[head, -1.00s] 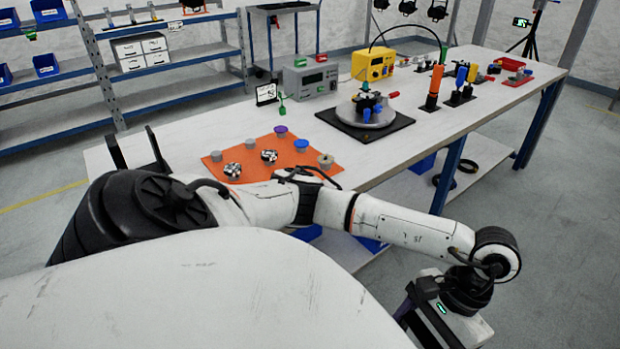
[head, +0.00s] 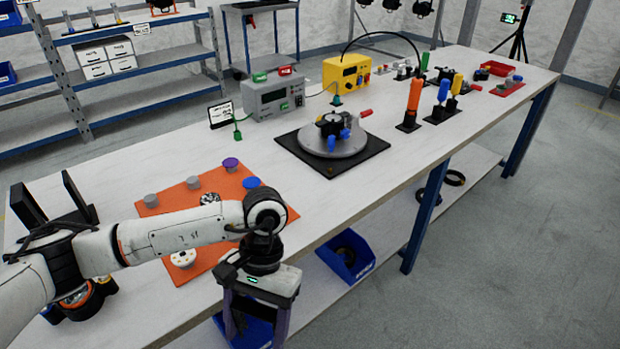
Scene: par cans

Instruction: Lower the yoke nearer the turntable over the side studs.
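The turntable (head: 345,147) is a grey disc on a black square base in the middle of the table. A small black body (head: 331,124) with blue knobs sits on it, and a red handle (head: 366,113) sticks out at its right. Side studs are too small to make out. Two black upright plates (head: 29,206) stand at the table's left end; I cannot tell whether they are yokes. My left gripper (head: 254,328) points down by the table's front edge, well short of the turntable, with its fingers apart and nothing seen between them.
An orange mat (head: 222,183) with several knobs and round parts lies partly hidden under my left arm. Grey (head: 274,97) and yellow (head: 346,76) boxes stand behind the turntable. Upright orange (head: 414,94) and blue-handled (head: 442,91) tools stand right. Table between mat and turntable is bare.

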